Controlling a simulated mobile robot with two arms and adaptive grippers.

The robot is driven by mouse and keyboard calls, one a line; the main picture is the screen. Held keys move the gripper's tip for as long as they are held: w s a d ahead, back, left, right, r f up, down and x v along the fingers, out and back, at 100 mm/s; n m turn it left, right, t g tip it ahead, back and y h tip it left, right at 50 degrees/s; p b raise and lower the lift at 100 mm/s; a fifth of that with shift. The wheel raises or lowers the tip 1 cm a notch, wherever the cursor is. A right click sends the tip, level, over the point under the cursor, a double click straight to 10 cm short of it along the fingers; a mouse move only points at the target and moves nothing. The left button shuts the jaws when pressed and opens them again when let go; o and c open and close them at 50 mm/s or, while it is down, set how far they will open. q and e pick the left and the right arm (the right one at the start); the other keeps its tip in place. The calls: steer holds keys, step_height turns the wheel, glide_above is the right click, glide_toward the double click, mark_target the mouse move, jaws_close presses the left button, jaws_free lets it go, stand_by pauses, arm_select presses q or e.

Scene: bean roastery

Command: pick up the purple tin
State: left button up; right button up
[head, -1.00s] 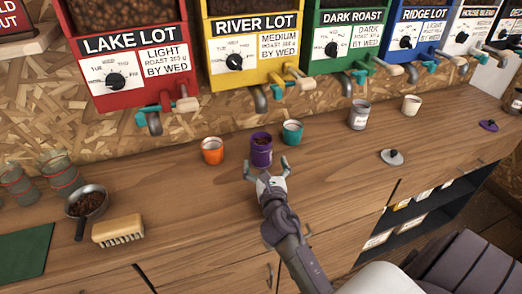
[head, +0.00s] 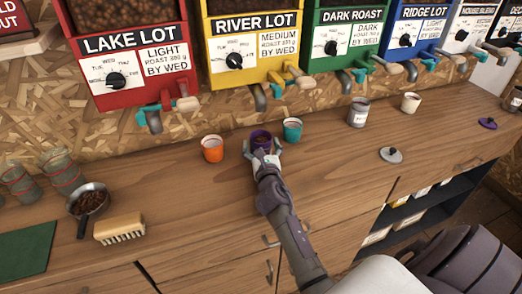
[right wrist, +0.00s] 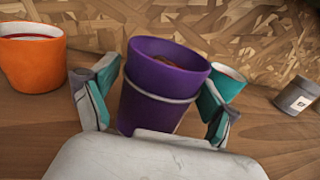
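The purple tin (head: 260,136) stands on the wooden counter between an orange tin and a teal tin, with dark contents inside. In the right wrist view the purple tin (right wrist: 150,105) has a pale band around it and looks slightly tilted in the picture. My right gripper (head: 263,147) is at the tin, with one finger on each side. In the right wrist view the fingers of the right gripper (right wrist: 155,108) flank the tin and look open, close to its sides. The palm hides the tin's base. My left gripper is not in view.
The orange tin (head: 212,149) stands to the left and the teal tin (head: 292,130) close on the right. A grey tin (head: 358,113), a lid (head: 391,154), a scoop of beans (head: 88,202) and a brush (head: 119,228) are farther off. Dispenser spouts hang above the back.

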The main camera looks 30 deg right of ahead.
steer(key=c, duration=0.8)
steer(key=shift+c, duration=1.3)
steer(key=shift+r, duration=0.15)
